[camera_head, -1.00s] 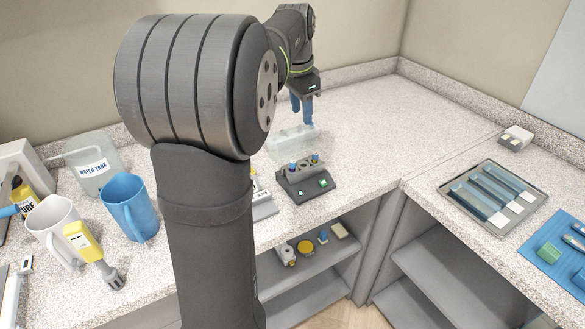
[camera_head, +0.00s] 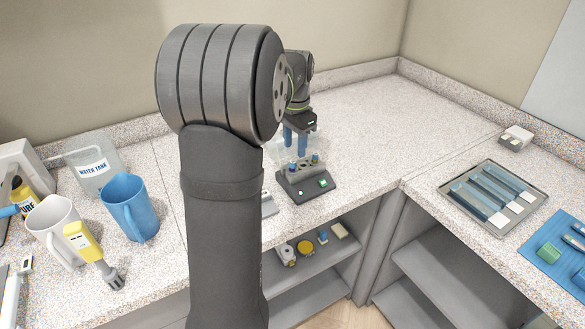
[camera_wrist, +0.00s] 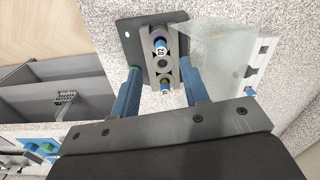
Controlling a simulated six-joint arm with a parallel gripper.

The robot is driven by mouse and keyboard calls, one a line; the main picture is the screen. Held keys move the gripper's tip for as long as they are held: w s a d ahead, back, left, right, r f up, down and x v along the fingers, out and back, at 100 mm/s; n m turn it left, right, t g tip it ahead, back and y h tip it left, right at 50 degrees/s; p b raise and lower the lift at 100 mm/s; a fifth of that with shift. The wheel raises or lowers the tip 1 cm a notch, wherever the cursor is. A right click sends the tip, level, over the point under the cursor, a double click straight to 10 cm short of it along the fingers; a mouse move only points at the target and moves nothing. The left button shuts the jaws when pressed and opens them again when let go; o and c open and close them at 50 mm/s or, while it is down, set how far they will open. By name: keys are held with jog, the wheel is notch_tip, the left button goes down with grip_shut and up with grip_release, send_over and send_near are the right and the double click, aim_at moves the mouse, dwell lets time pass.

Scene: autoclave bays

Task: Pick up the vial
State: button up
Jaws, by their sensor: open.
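Two small blue-capped vials stand in a grey block on a dark instrument base (camera_head: 305,190) in the head view. One vial (camera_head: 315,158) is at the right end of the block and the other (camera_head: 292,167) at its left end. In the wrist view one vial (camera_wrist: 160,46) has a white marking on top, and the other (camera_wrist: 165,86) shows a green-yellow edge. Which one is meant I cannot tell. My gripper (camera_head: 296,147) is open, its two blue fingers pointing down just above the block. In the wrist view the fingers (camera_wrist: 160,72) straddle the block, with nothing held.
A clear transparent cover (camera_wrist: 215,60) is beside the block. A blue mug (camera_head: 130,207), a white mug (camera_head: 58,225) and a water tank (camera_head: 93,165) stand to the left. A metal tray (camera_head: 492,195) lies to the right.

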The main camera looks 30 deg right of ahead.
aim_at(293, 162)
jog(key=shift+w+a+f, duration=0.1)
jog(key=shift+a+f, duration=0.05)
jog(key=shift+f, duration=2.5)
grip_shut()
